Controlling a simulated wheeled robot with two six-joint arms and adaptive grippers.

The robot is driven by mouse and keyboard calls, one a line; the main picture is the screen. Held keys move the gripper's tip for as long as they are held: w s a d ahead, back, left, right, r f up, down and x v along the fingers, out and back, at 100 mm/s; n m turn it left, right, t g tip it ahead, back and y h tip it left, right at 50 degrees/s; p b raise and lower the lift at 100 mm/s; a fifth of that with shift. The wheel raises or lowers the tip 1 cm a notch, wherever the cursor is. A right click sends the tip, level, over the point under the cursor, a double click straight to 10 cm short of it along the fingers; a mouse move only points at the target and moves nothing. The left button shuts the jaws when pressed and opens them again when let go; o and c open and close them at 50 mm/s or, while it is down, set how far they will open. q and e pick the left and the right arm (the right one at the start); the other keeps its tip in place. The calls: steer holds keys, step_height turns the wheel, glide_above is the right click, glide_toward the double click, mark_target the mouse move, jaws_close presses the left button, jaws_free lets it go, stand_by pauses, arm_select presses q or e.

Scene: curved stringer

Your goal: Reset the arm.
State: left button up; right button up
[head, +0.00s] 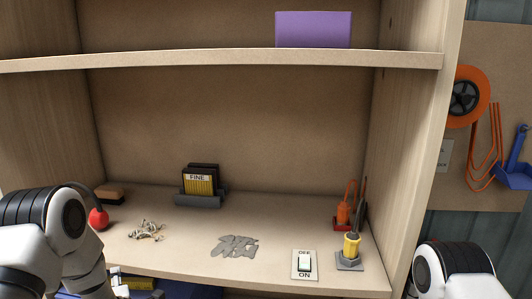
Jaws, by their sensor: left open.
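My left arm (45,225) comes in at the lower left, in front of the wooden cabinet. Only a small part of my left gripper (118,284) shows at the bottom edge, low in front of the shelf. It is open, and I see nothing held in it. My right arm (452,270) shows at the lower right, outside the cabinet's right wall. Its gripper is out of the picture.
The lower shelf holds a black-and-yellow "FINE" holder (200,182), tangled metal pieces (147,230), flat grey pieces (234,246), a switch (304,264) and a tool stand (349,262). A purple box (313,30) sits above. Blue and yellow items lie below.

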arm_select(q)
steer(key=s+d+f+m+g+h+p, duration=0.1)
steer(key=s+d+f+m+g+h, duration=0.3)
steer(key=s+f, duration=0.45)
steer(key=s+d+f+m+g+h+p, duration=0.2)
steer(key=s+d+f+m, duration=0.4)
steer(key=s+f, duration=0.25)
steer(key=s+d+m+g+h, duration=0.1)
steer(key=s+d+m+g, duration=0.2)
steer(key=s, duration=0.6)
steer(key=s+d+f+m+g+h, duration=0.1)
steer(key=s+d+m+g+h, duration=0.1)
steer(key=s+m, duration=0.6)
steer(key=shift+s+d+f+m+g, duration=0.3)
steer(key=shift+s+d+g, duration=0.5)
steer(key=shift+s+g, duration=0.3)
